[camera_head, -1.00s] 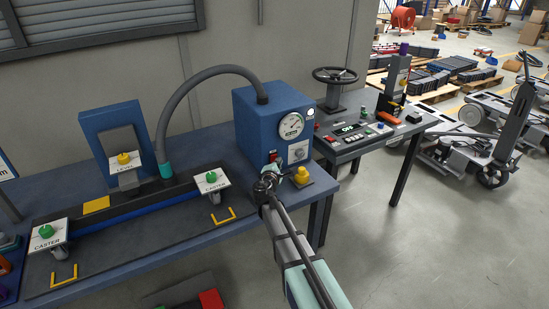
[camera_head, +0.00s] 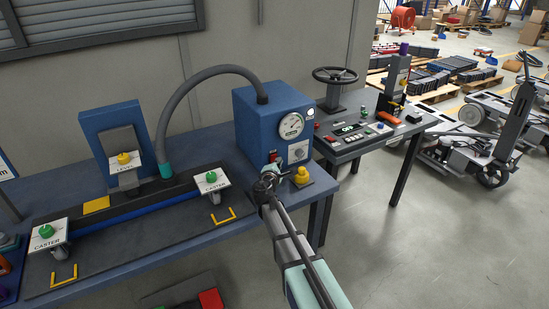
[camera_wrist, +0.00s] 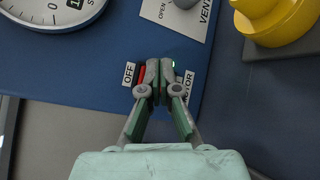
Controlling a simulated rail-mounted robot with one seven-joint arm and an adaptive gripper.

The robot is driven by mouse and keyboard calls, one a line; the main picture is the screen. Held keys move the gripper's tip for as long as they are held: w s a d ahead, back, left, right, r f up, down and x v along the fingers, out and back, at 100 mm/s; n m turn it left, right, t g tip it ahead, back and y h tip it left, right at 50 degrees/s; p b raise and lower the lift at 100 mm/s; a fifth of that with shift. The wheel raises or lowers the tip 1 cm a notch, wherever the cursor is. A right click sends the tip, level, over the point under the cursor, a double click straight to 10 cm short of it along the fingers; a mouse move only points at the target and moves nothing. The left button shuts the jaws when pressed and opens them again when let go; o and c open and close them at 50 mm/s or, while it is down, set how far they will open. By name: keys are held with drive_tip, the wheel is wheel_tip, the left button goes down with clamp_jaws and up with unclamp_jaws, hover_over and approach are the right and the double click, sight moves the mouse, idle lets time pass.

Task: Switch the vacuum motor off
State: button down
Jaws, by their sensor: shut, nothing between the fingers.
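The vacuum unit is a blue box (camera_head: 252,125) with a round gauge (camera_head: 291,126), on the blue bench. In the wrist view its front shows an OFF label (camera_wrist: 129,74) beside a red switch (camera_wrist: 141,73), and a partly covered label ending in "OR" (camera_wrist: 187,88). A small green light (camera_wrist: 173,64) glows by the fingertips. My gripper (camera_wrist: 158,92) is shut and empty, its tips at the switch and hiding part of it. I cannot tell whether they touch it. In the head view my gripper (camera_head: 268,181) is at the box's lower front.
A yellow knob (camera_head: 301,176) stands close to the right of my gripper; it also shows in the wrist view (camera_wrist: 275,18). A grey vent knob (camera_wrist: 185,3) is above. A grey hose (camera_head: 178,100) arches from the box to the left fixture. A control table (camera_head: 352,145) stands right.

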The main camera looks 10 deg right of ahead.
drive_tip(key=shift+w, duration=0.1)
drive_tip(key=shift+w+a, duration=0.15)
drive_tip(key=shift+w, duration=0.1)
drive_tip(key=shift+w+a+r+b, duration=0.1)
drive_tip(key=shift+w+a+b, duration=0.05)
drive_tip(key=shift+w+b, duration=0.2)
idle(0.6)
drive_tip(key=shift+s, duration=0.15)
drive_tip(key=shift+s+d+b, duration=0.3)
drive_tip(key=shift+s+b, duration=0.25)
drive_tip(key=shift+s, duration=0.05)
drive_tip(key=shift+s, duration=0.1)
drive_tip(key=shift+s+d+f+b, duration=0.15)
drive_tip(key=shift+s+d+b, duration=0.15)
drive_tip(key=shift+s, duration=0.35)
drive_tip(key=shift+s+d+f+b, duration=0.2)
drive_tip(key=shift+s+b, duration=0.25)
drive_tip(key=shift+s, duration=0.2)
drive_tip(key=shift+s+d+f+b, duration=0.1)
drive_tip(key=shift+s+d+b, duration=0.2)
drive_tip(key=shift+s, duration=0.6)
